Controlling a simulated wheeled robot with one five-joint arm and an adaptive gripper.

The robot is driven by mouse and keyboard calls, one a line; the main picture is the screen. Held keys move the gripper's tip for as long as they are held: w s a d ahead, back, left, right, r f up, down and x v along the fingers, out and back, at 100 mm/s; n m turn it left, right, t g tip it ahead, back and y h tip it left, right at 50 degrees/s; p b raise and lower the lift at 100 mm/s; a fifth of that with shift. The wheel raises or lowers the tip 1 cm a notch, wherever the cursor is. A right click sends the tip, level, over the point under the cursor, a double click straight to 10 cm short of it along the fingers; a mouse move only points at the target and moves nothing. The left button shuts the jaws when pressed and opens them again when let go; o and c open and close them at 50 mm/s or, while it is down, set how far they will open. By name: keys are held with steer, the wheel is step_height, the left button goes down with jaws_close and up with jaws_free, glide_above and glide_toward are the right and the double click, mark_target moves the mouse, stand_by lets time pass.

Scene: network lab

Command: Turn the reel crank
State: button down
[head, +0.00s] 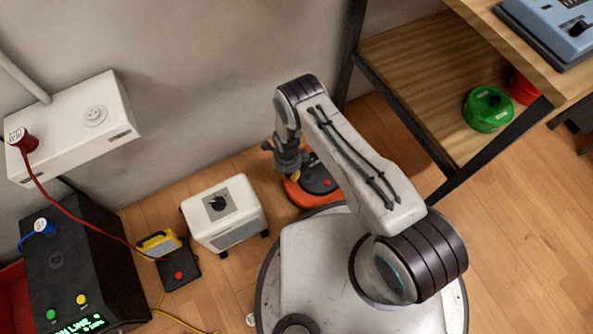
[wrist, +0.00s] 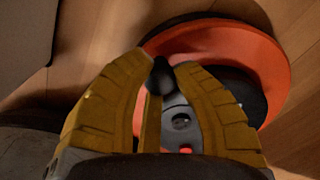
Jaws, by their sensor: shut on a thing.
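The reel (head: 330,191) is a low orange and black disc on the wooden floor near the wall, just beyond my base. It also shows in the wrist view (wrist: 277,62) as an orange rim around a dark hub, with a grey plate and a small red spot. My gripper (head: 288,163) is down over the reel's left part. In the wrist view, my gripper's yellow fingers (wrist: 161,68) are closed on the black crank knob (wrist: 160,80). The fingers and my arm hide the rest of the crank and part of the reel.
A white box (head: 238,231) with a black knob stands left of the reel. A yellow device (head: 158,244) and a black unit with a lit display (head: 75,262) are farther left, with cables. A shelf (head: 408,70) holding a green pot (head: 488,111) stands at right.

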steer(key=w+m+b, duration=0.2)
steer(key=m, duration=0.1)
steer(key=shift+w+d+f, duration=0.1)
steer(key=shift+w+f, duration=0.15)
steer(key=shift+f, duration=0.05)
steer(key=shift+w+d+r+m+b, duration=0.1)
steer(key=shift+w+d+m+b, duration=0.05)
steer(key=shift+w+m+b, duration=0.55)
steer(key=shift+w+d+r+m, duration=0.1)
steer(key=shift+w+d+m, duration=0.25)
steer(key=shift+w+m, duration=0.5)
steer(key=shift+w+d+r+m, duration=0.1)
steer(key=shift+w+d+m, duration=0.2)
steer(key=shift+w+m, duration=0.55)
steer(key=shift+s, duration=0.15)
steer(key=c, duration=0.9)
jaws_free()
steer(key=shift+c, duration=0.2)
steer(key=shift+r, duration=0.1)
step_height(320, 180, up, 12)
